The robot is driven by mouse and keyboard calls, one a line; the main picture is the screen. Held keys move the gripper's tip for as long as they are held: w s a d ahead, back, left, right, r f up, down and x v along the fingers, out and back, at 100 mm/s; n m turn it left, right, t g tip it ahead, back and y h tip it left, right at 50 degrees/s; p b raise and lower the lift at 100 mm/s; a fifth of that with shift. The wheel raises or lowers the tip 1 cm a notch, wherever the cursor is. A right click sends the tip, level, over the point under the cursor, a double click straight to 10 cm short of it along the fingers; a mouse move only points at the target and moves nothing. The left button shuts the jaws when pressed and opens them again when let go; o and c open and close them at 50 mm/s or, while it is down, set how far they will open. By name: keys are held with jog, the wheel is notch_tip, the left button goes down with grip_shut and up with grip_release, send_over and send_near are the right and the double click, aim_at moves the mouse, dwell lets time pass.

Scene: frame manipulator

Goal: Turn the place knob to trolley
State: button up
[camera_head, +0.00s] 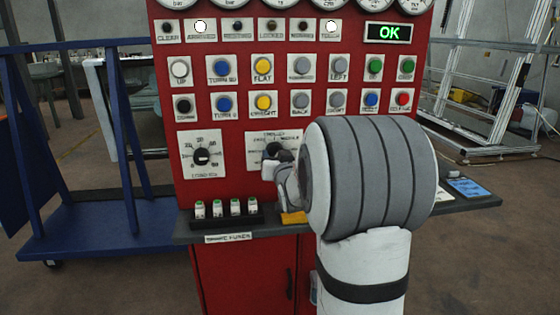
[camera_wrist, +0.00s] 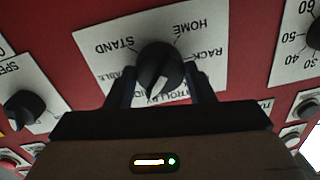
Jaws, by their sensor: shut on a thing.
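The place knob (camera_wrist: 160,70) is black and round, with a raised grip ridge, on a white label plate (camera_wrist: 100,62). In the wrist view STAND reads at its upper left, HOME at its upper right and RACK at its right; lettering below is partly hidden. A pale mark shows low on the knob, but I cannot tell surely which label it faces. My gripper (camera_wrist: 163,88) has one dark finger on each side of the knob and is shut on it. In the head view my gripper (camera_head: 283,172) covers much of the plate (camera_head: 256,139).
The red control panel (camera_head: 225,125) has rows of coloured buttons, lamps, gauges and a green OK display (camera_head: 388,33). Another knob (camera_head: 202,157) is to the left. A grey shelf (camera_head: 270,230) below carries several small green-topped items. A blue trolley frame (camera_head: 100,225) stands left.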

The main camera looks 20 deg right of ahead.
jog(key=n+b, duration=0.7)
jog(key=b, duration=0.1)
jog(key=shift+f+n+g+b, duration=0.1)
jog(key=shift+n+g+b, duration=0.2)
jog(key=shift+b, duration=0.05)
dwell(0.4)
jog(key=o, duration=1)
jog(key=shift+c, duration=0.2)
jog(key=shift+s, duration=0.1)
jog(key=v, duration=0.7)
jog(key=shift+s+p, duration=0.35)
jog(key=shift+p, duration=0.05)
